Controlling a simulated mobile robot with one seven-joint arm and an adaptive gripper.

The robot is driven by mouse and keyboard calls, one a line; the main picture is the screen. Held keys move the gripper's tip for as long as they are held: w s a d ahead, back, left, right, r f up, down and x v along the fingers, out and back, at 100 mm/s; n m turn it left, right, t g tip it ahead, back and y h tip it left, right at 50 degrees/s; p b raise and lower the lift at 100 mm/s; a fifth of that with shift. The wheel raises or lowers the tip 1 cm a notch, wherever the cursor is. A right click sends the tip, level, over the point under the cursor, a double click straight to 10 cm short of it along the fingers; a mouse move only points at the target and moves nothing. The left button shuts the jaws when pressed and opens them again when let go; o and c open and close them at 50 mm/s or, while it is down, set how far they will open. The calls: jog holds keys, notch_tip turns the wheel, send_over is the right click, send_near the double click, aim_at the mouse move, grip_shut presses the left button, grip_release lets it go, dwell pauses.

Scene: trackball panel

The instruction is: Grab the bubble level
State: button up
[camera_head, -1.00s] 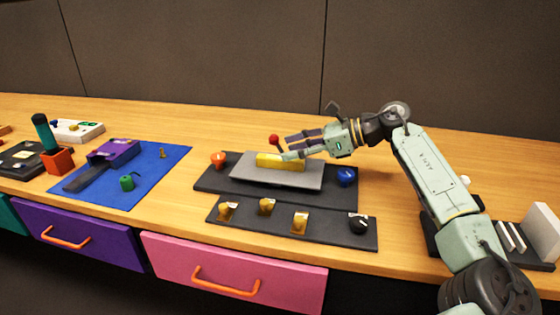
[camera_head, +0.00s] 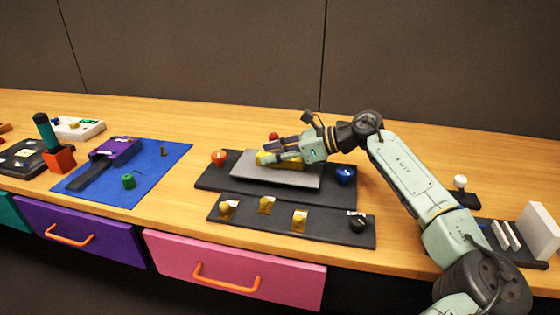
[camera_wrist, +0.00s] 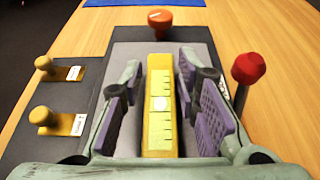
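The bubble level is a yellow bar (camera_wrist: 160,120) with a pale round spot and green marks, lying on a grey plate (camera_wrist: 126,62). In the head view the yellow bar (camera_head: 264,158) is partly hidden by my gripper (camera_head: 266,152). In the wrist view my gripper (camera_wrist: 162,98) is open, with one finger on each side of the bar. Gaps show between the bar and the purple finger pads. I cannot tell how far down the fingers reach.
The plate sits on a dark panel (camera_head: 215,178) with an orange knob (camera_head: 218,158), a blue knob (camera_head: 345,175) and a red ball-topped stick (camera_wrist: 248,69) close to my finger. A front strip (camera_head: 330,234) carries several yellow switches. A blue mat (camera_head: 165,170) lies left.

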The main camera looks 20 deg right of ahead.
grip_shut()
jog(key=shift+r, duration=0.15)
